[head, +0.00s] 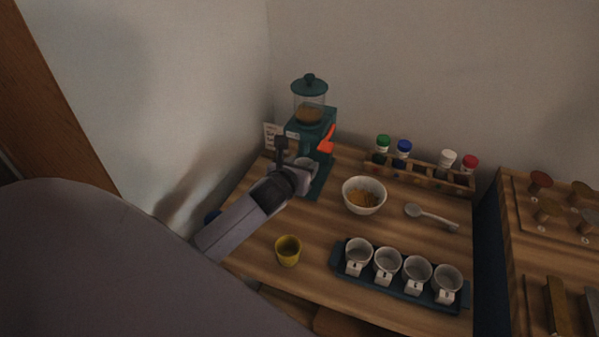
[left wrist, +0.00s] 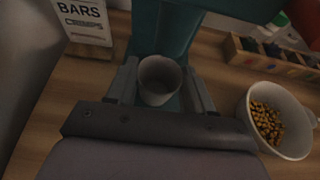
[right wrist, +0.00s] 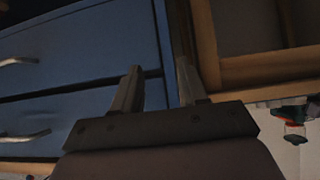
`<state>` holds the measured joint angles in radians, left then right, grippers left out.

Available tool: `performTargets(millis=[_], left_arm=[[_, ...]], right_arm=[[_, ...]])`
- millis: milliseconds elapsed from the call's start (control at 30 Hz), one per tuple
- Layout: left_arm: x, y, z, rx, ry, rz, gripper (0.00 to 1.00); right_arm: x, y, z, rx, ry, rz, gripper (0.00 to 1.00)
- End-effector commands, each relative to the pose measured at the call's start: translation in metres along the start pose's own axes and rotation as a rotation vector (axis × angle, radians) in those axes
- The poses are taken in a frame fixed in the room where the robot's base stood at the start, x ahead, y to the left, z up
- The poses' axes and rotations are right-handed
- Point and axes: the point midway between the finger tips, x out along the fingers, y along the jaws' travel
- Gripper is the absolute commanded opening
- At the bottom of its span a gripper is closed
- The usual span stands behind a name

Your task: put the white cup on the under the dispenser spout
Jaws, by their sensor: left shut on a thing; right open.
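The teal dispenser (head: 312,128) stands at the back left of the wooden table, with a clear hopper and an orange lever (head: 326,146). My left gripper (head: 300,168) is at the dispenser's front, under its spout area. In the left wrist view the white cup (left wrist: 158,80) sits upright between the fingers of my left gripper (left wrist: 160,88), which is shut on it. The cup is over the teal base; I cannot tell whether it touches it. The spout is hidden. My right gripper (right wrist: 157,90) is open and empty, in front of blue drawers.
A white bowl (head: 364,208) of brown pieces is right of the dispenser. A yellow cup (head: 288,251), a spoon (head: 431,215) and a dark tray (head: 340,262) of several white cups are on the table. A rack (head: 421,175) with jars stands behind. A label card (head: 272,137) is beside the dispenser.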

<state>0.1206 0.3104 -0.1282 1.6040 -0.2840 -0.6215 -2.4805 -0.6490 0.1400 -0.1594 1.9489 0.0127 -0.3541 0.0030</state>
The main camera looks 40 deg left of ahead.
Motion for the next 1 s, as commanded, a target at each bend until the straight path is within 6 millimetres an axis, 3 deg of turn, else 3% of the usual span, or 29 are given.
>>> performTargets(millis=[467,500,567,1000], left_arm=[[0.0017,-0.0011,-0.0051,0.000,0.000,-0.001,0.19],[0.0015,-0.0012,-0.0045,0.000,-0.001,-0.002,0.62],[0.0014,-0.0012,-0.0043,-0.001,-0.001,-0.001,0.77],[-0.0008,-0.0005,0.0006,0.001,0.000,0.000,0.77]], right_arm=[[0.0021,0.0000,0.0032,0.000,0.000,0.000,0.43],[0.0018,0.0000,0.0029,0.000,0.000,0.000,0.43],[0.0018,0.0000,0.0028,0.000,0.000,0.000,0.43],[-0.0007,-0.0001,-0.0005,0.000,0.000,0.000,0.43]])
